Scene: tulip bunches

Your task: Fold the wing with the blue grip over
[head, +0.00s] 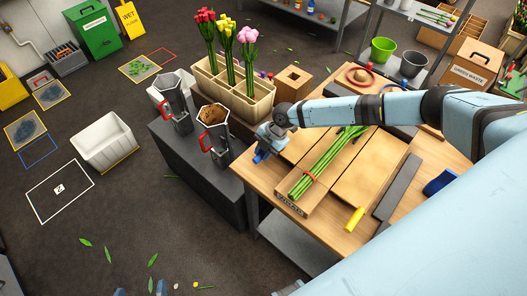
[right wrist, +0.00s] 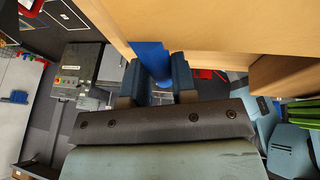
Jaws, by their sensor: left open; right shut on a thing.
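The blue grip (head: 260,155) sticks out at the left front edge of the wooden folding board on the bench. My right gripper (head: 267,143) is shut on it, its arm reaching in from the right. In the right wrist view the blue grip (right wrist: 152,60) is between the fingers, beside a wooden panel (right wrist: 215,22). The wing with the blue grip (head: 297,149) lies left of the green tulip stems (head: 325,162), partly hidden by my arm. A red band circles the stems. The other wing (head: 368,168) lies flat, with a yellow grip (head: 354,218). My left gripper (head: 140,292) is open, barely visible at the bottom edge.
Two metal jugs with red handles (head: 177,105) (head: 213,130) stand on a dark stand left of the bench (head: 318,236). A planter (head: 240,98) holds red, yellow and pink tulips behind. A blue object (head: 440,182) lies at the right.

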